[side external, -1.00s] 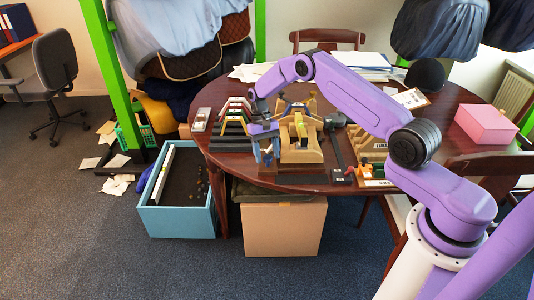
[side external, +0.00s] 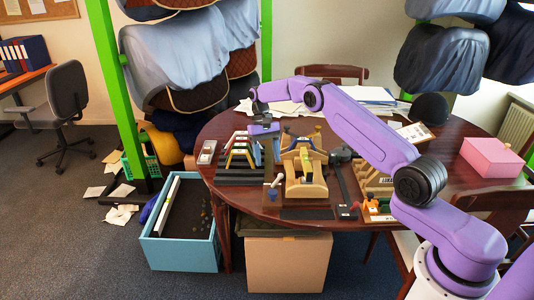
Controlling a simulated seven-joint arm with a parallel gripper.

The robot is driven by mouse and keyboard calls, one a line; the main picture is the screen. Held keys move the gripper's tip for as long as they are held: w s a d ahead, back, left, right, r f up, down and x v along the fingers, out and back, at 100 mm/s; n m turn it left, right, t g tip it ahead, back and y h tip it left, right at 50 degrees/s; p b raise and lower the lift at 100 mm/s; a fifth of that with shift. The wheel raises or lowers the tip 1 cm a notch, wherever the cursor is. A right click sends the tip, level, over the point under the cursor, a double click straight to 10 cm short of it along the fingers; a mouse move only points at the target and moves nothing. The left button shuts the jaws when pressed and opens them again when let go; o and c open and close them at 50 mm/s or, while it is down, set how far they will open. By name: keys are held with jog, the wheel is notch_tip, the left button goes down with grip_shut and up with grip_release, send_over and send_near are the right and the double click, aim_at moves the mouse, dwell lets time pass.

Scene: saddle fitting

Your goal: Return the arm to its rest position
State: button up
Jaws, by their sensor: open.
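My purple arm reaches in from the right over the round dark wooden table (side external: 262,207). My gripper (side external: 266,142) is open, near the left part of the table, above and between the rack of coloured arched pieces (side external: 240,155) and the wooden fitting stand (side external: 305,178). Its fingers are small and partly lost against the things behind them. I see nothing held in it. A small piece with a white top (side external: 275,182) stands at the front left of the wooden stand.
A black bar (side external: 343,190) and a wooden tray of small parts (side external: 375,183) lie right of the stand. A pink box (side external: 491,157) is at the table's right. A blue bin (side external: 180,252) and a cardboard box (side external: 287,264) are on the floor. Covered saddles hang behind.

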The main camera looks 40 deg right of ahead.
jog(key=shift+w+r, duration=0.15)
jog(key=shift+r, duration=0.3)
jog(key=shift+o, duration=0.2)
dwell(0.4)
notch_tip(320, 180, up, 6)
jog(key=t+h, duration=0.2)
jog(key=t, duration=0.2)
send_over(272, 192)
notch_tip(272, 192, down, 17)
jog(key=shift+d+f, duration=0.1)
jog(key=shift+d, duration=0.05)
dwell(0.5)
jog(key=c, duration=1)
